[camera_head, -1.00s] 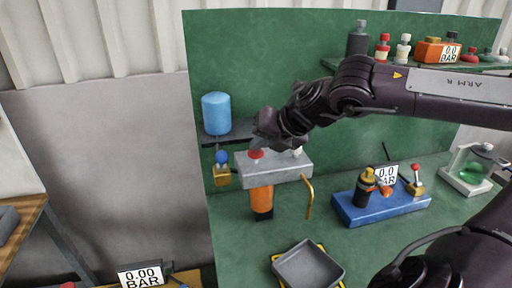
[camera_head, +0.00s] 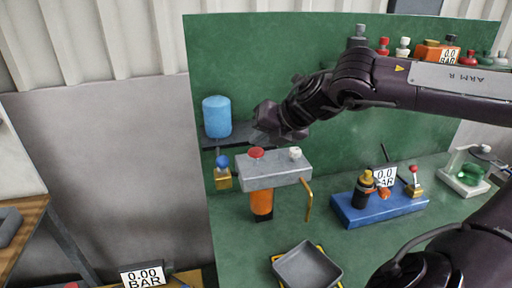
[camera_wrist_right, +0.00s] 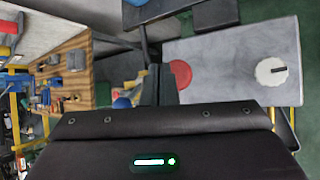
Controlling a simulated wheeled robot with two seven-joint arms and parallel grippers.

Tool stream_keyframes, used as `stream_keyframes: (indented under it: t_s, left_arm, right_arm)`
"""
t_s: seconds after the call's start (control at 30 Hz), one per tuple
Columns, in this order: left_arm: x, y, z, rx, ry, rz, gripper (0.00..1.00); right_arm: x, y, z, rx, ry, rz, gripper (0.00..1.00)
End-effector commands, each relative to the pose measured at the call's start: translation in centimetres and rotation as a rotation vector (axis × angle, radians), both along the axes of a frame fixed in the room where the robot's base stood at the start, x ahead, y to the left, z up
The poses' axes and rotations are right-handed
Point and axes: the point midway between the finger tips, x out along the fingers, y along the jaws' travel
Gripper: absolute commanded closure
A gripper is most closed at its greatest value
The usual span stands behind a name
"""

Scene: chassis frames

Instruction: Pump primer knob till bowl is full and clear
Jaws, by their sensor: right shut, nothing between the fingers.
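A grey block (camera_head: 272,172) stands out from the green panel. It carries a red knob (camera_head: 256,153) at its left and a white knob (camera_head: 295,152) at its right. An orange cylinder with a dark lower end (camera_head: 261,204) hangs beneath it; I cannot tell any fluid level there. My right gripper (camera_head: 268,132) is shut and empty, above and slightly behind the red knob, apart from it. In the right wrist view the red knob (camera_wrist_right: 181,74) is partly hidden by the dark finger, and the white knob (camera_wrist_right: 270,71) shows a dark slot. My left gripper is out of view.
A blue cylinder (camera_head: 217,116) stands on a dark shelf left of the gripper, above a blue-knobbed brass valve (camera_head: 222,172). A yellow pipe (camera_head: 308,200) hangs down at the block's right. A grey tray (camera_head: 308,268) lies below. A blue gauge base (camera_head: 380,208) sits right.

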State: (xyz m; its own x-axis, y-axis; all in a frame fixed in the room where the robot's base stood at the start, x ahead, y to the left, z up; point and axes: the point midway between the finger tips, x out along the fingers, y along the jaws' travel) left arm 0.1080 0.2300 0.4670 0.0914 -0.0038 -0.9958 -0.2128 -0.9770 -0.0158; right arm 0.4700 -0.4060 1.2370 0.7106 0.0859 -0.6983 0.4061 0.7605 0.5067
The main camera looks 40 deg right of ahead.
Motion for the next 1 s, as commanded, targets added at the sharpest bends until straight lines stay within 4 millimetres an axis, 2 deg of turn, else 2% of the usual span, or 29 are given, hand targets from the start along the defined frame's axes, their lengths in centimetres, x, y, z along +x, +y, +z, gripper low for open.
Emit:
stream_keyframes:
  t_s: [0.27, 0.77, 1.0]
  left_arm:
    - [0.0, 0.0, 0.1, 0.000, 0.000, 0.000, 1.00]
    - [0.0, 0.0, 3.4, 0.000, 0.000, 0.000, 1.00]
    - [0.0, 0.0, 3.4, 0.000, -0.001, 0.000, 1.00]
  right_arm:
    - [0.0, 0.0, 0.2, 0.000, -0.002, -0.001, 1.00]
    - [0.1, 0.0, 4.9, -0.001, -0.004, 0.000, 1.00]
    - [0.0, 0.0, 5.0, 0.000, -0.003, 0.000, 1.00]
